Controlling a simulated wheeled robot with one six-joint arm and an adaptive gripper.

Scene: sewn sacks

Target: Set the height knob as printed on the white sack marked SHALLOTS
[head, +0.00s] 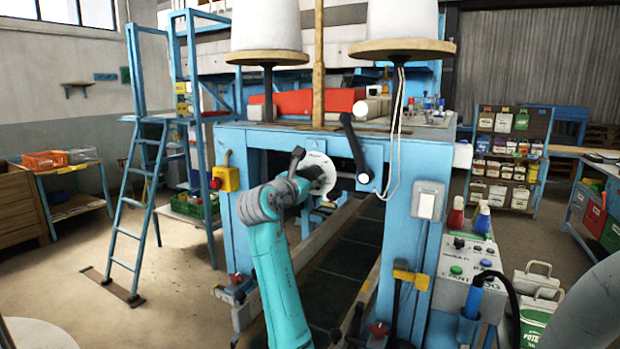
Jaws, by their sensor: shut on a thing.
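My teal arm reaches up to the blue machine (235,140), and my gripper (316,184) is at a white round dial plate (318,163) on the machine's front. The gripper is shut on the height knob in front of the plate. My wrist hides the knob and most of the fingers, so the knob's setting cannot be read. No sack with a readable SHALLOTS print is in view. Small white sacks (486,122) stand on a shelf rack at the right, with prints too small to read.
A black lever (353,145) is close right of the dial. A yellow box with a red button (226,179) is at the left post. A control panel (466,262) and white bags with green print (532,322) stand at the right.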

